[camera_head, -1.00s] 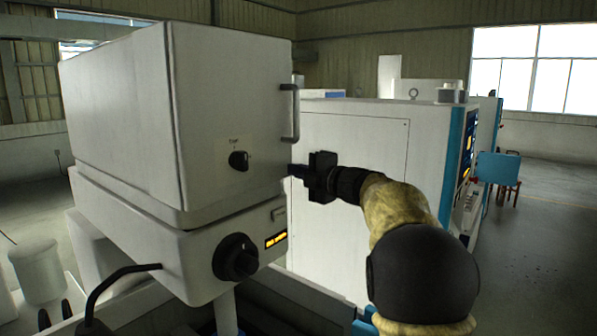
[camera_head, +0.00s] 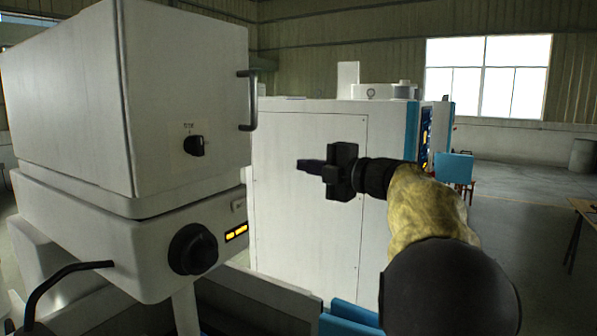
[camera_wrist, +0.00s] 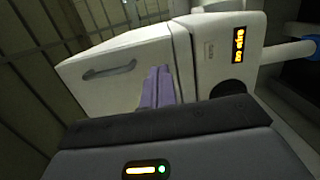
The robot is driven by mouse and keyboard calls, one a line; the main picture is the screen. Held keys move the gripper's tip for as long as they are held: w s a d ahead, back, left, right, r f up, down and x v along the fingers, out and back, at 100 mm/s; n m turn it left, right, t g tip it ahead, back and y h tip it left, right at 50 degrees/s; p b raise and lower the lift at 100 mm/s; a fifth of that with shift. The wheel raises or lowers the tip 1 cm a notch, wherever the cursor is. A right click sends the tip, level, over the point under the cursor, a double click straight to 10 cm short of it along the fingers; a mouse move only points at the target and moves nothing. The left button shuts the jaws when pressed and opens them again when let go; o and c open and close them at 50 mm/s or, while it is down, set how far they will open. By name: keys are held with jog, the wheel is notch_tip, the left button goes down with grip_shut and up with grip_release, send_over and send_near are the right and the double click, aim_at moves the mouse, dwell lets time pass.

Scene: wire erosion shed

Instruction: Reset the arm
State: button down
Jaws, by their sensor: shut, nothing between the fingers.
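My gripper (camera_head: 312,166) is in the middle of the head view, shut and empty, its fingers pointing left. It is held in the air to the right of a white box-shaped machine (camera_head: 75,110), with a visible gap between them. In the wrist view my gripper's shut fingers (camera_wrist: 156,88) show as a purplish shape in front of the same machine (camera_wrist: 120,70). My arm bends from the gripper down to the lower right of the head view.
The white machine has a dark side handle (camera_head: 250,100), a small knob (camera_head: 194,146), a large dial (camera_head: 192,249) and a lit display (camera_head: 236,232). A large white cabinet (camera_head: 305,210) stands behind my gripper. Open floor (camera_head: 535,240) lies to the right, with a blue chair (camera_head: 455,168).

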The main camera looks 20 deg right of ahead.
notch_tip(320, 180, down, 25)
jog(key=s+a+m+g+h, duration=0.2)
jog(key=m+h, duration=0.9)
jog(key=m, duration=0.8)
jog(key=s+a+f+m+g, duration=0.2)
jog(key=s+a+f+g, duration=0.2)
jog(key=s+f, duration=0.5)
jog(key=s+a+f+m+g+y+b, duration=0.1)
jog(key=s+a+f+m+g, duration=0.2)
jog(key=s+f, duration=0.7)
jog(key=s+a+g, duration=0.2)
jog(key=s+g, duration=0.1)
jog(key=shift+s+f+m, duration=0.3)
jog(key=shift+w, duration=0.1)
